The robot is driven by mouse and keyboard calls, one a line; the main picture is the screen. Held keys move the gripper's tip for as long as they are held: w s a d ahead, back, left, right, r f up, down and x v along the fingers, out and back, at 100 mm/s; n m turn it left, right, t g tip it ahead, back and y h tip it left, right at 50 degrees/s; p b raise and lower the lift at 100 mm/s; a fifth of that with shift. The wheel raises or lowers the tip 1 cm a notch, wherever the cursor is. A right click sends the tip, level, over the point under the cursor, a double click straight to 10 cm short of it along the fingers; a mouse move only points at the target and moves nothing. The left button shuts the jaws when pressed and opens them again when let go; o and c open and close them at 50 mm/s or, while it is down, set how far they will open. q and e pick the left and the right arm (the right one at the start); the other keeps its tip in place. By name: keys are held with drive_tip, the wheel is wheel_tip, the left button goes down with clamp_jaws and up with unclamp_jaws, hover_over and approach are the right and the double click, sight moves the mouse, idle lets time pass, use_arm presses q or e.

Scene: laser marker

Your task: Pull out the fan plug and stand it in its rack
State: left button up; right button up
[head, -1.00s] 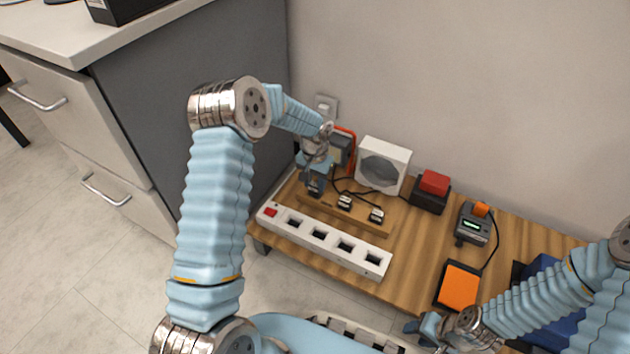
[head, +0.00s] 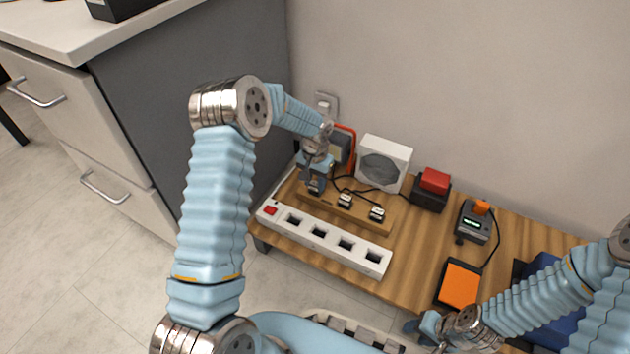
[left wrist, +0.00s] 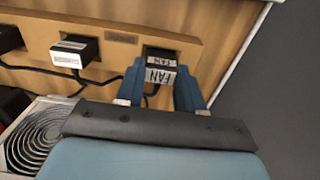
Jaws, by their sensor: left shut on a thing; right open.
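The fan plug (left wrist: 160,68) is a black plug with a white label reading FAN. It sits at the end slot of the wooden rack (left wrist: 200,55), and a cable trails from it. My left gripper (left wrist: 162,85) is shut on it, one blue finger on each side. In the head view the left gripper (head: 315,183) is at the left end of the rack (head: 362,222) and partly hides the plug. I cannot tell how deep it sits in the slot. My right gripper (head: 422,328) is open and empty at the lower right.
Two other labelled plugs (head: 345,200) (head: 377,214) stand in the rack. The white power strip (head: 333,247) with empty sockets lies in front. The fan (head: 384,164), a red-topped box (head: 433,188), a grey device (head: 474,224) and an orange pad (head: 459,285) stand to the right.

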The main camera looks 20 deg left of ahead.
use_arm(q)
drive_tip(key=shift+f, duration=0.2)
drive_tip(key=o, duration=1.2)
wheel_tip(320, 180, up, 14)
drive_tip(key=p, duration=0.3)
wheel_tip(320, 180, up, 6)
drive_tip(key=p, duration=0.5)
hover_over(315, 183)
drive_tip(key=shift+f, duration=0.1)
